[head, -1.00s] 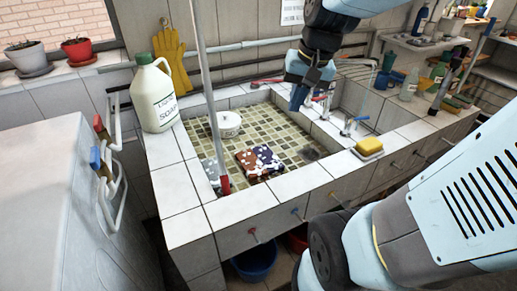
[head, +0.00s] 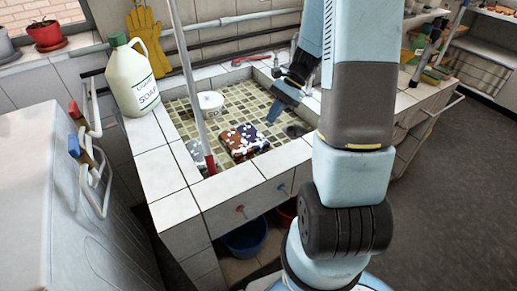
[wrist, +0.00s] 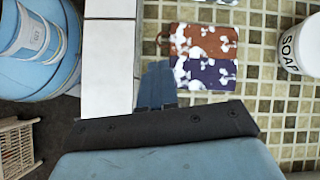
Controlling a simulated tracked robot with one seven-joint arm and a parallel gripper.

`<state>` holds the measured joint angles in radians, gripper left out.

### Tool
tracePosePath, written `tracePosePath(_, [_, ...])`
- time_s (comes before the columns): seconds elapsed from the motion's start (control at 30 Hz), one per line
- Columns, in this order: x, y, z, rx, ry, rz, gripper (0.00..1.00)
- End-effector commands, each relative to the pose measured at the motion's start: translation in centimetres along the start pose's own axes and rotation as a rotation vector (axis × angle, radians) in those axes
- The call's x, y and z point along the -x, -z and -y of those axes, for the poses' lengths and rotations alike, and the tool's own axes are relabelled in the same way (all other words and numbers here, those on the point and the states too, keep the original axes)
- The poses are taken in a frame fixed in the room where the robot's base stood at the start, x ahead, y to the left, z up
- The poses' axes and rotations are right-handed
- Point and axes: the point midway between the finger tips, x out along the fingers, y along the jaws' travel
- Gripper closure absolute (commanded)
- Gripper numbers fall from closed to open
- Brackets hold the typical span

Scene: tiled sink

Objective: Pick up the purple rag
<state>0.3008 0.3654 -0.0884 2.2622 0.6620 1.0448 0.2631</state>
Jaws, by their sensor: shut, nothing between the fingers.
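The purple rag (head: 254,137), dark with white blotches, lies on the tiled sink floor, side by side with a similar brown rag (head: 236,144). In the wrist view the purple rag (wrist: 206,74) is nearest my gripper, with the brown rag (wrist: 209,41) beyond it. My gripper (head: 272,115) is over the basin, up and to the right of the purple rag in the head view. Its blue fingers show shut and empty in the wrist view (wrist: 157,73), beside the purple rag's left edge in the picture. I cannot tell the height between them.
A white soap tub (head: 211,104) stands in the basin. A large soap jug (head: 132,78) stands on the tiled rim (head: 238,190). A red-ended pole (head: 187,80) slants across the basin's left side. A drain (head: 294,131) is at the right.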

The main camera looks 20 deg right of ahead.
Motion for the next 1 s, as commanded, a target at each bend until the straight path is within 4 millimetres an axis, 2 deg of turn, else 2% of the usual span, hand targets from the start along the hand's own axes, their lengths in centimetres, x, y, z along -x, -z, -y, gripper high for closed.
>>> tracePosePath(0.1, [-1.8,2.5,-0.2,-0.101,0.013,0.055,1.00])
tracePosePath(0.33, [-3.6,5.1,-0.4,-0.213,0.031,0.113,1.00])
tracePosePath(0.57, [-5.1,5.4,-0.4,-0.234,0.034,0.125,1.00])
tracePosePath(1.0, [-11.8,4.5,-0.1,-0.232,0.032,0.124,1.00])
